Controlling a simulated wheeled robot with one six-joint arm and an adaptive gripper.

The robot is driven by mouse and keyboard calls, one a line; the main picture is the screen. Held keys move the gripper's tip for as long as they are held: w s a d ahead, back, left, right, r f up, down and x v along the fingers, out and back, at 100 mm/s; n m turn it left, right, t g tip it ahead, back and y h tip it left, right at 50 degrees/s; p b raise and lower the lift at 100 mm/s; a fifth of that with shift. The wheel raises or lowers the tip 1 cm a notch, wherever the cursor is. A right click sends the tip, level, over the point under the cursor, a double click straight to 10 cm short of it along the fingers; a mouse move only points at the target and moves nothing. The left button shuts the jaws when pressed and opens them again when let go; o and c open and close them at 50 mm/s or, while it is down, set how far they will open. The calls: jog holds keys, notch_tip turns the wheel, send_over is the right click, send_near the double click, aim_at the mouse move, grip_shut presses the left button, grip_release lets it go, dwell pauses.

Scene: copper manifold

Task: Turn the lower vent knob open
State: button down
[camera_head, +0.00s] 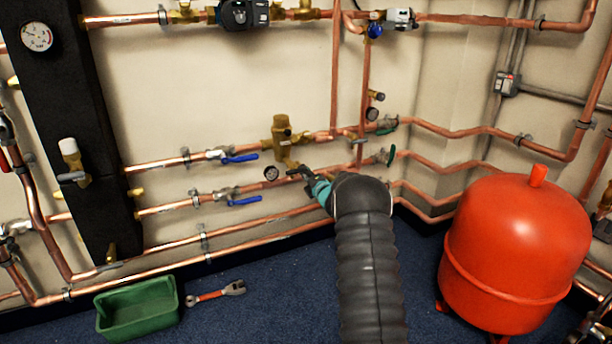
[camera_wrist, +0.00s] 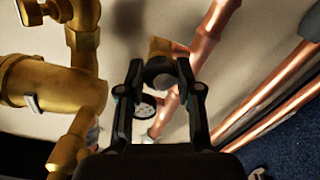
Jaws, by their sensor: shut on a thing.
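A small dark round knob (camera_wrist: 160,74) on a brass stub sits between the fingertips in the wrist view. It appears to be the lower vent knob, and the fingers hide its sides. My gripper (camera_wrist: 158,70) is shut on it, with one finger on each side. In the head view my gripper (camera_head: 302,178) reaches the pipework just below the brass mixing valve (camera_head: 281,135). The knob is hidden there by the fingers and is too small to make out. I cannot tell how far it is turned.
The brass valve body (camera_wrist: 65,88) is close on the left in the wrist view, and copper pipes (camera_wrist: 262,100) run on the right. A small gauge (camera_head: 271,173) is left of my gripper. A red tank (camera_head: 515,250), green bin (camera_head: 138,308) and wrench (camera_head: 216,293) stand or lie on the floor.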

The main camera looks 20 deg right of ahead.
jog(key=shift+r, duration=0.1)
jog(key=c, duration=0.8)
grip_release()
jog(key=shift+o, duration=0.2)
jog(key=shift+s, duration=0.15)
jog(key=s, duration=1.1)
jog(key=shift+s+d, duration=0.2)
jog(key=shift+s, duration=0.15)
